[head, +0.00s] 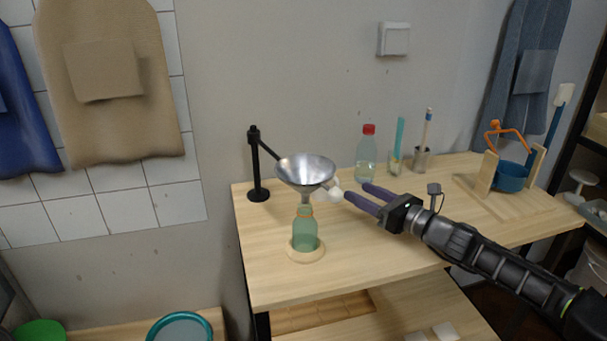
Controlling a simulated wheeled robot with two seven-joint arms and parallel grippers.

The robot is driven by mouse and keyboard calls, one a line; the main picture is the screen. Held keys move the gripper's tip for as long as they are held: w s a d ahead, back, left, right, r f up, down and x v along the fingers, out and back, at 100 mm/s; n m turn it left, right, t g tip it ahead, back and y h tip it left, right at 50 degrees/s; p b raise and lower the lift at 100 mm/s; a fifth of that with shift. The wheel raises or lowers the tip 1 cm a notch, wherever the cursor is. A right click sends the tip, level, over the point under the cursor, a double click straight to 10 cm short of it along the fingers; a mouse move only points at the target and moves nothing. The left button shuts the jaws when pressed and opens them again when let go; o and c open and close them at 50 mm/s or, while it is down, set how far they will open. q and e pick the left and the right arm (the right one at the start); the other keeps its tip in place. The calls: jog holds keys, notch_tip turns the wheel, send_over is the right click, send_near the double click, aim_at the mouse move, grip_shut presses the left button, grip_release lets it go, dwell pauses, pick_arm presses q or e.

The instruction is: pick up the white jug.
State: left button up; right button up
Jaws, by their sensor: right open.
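My right gripper (356,190) has two purple fingers, apart, and reaches leftward over the wooden table. A small rounded white thing (335,195) shows just left of its fingertips, beside the funnel. It is too small to tell whether this is the white jug or whether a finger touches it. No other clear white jug shows. My left gripper is not in view.
A metal funnel (305,170) on a black stand (256,165) is above a green bottle (304,232) in a wooden ring. A red-capped bottle (367,155) stands behind the gripper. A blue pot (512,177) is at right. The table's front left is clear.

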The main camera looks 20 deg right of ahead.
aim_at(338, 181)
jog(key=shift+w, duration=0.15)
jog(key=shift+x, duration=1.3)
jog(key=shift+a+r, duration=0.1)
jog(key=x, duration=0.4)
jog(key=shift+a+r, duration=0.15)
jog(key=shift+a, duration=0.05)
jog(key=shift+w+a, duration=0.15)
jog(key=shift+w, duration=0.3)
